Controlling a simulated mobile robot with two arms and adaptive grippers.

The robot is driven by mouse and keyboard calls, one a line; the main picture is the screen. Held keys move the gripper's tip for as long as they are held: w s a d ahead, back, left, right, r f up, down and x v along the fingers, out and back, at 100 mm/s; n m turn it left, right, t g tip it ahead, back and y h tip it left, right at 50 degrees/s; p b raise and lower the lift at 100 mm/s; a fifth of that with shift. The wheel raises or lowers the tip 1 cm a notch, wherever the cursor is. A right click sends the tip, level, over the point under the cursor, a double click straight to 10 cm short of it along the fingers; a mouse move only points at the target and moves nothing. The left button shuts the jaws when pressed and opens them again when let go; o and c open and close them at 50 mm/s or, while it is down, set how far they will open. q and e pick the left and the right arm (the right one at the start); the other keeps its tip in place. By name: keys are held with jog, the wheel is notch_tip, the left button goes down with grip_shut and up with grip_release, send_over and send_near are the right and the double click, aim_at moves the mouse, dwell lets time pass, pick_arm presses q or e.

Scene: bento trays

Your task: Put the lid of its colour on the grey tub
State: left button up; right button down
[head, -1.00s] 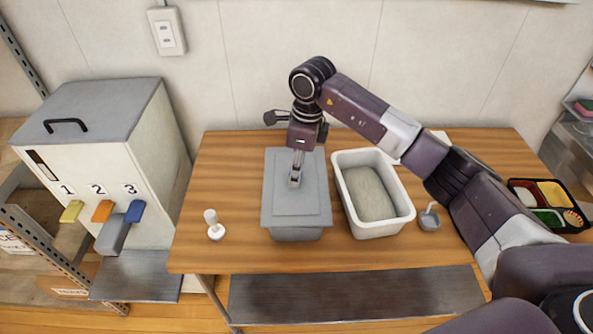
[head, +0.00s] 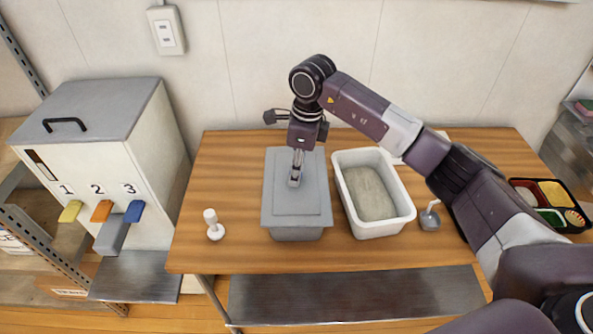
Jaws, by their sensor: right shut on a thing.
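The grey tub (head: 297,234) stands on the wooden table, left of the white tub. The grey lid (head: 282,208) lies over its top and covers the opening; only the tub's front wall shows below it. My right gripper (head: 295,182) points down at the middle of the lid and is shut on it, probably at a handle that the fingers hide. I cannot tell whether the lid is fully seated. My left gripper is not in view.
An open white tub (head: 402,224) with grey contents stands close to the right. A small white stamp-like object (head: 214,226) is at the left and a grey scoop-like one (head: 430,220) at the right. A dispenser (head: 125,150) with numbered levers stands left of the table (head: 235,165). A bento tray (head: 541,186) is far right.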

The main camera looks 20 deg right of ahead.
jog(key=shift+f+b, duration=0.2)
jog(key=shift+b, duration=0.3)
dwell(1.2)
dwell(0.3)
jog(key=c, duration=1.1)
grip_release()
jog(key=shift+r, duration=0.1)
jog(key=shift+r+p, duration=1.8)
jog(key=shift+r, duration=1.65)
grip_shut()
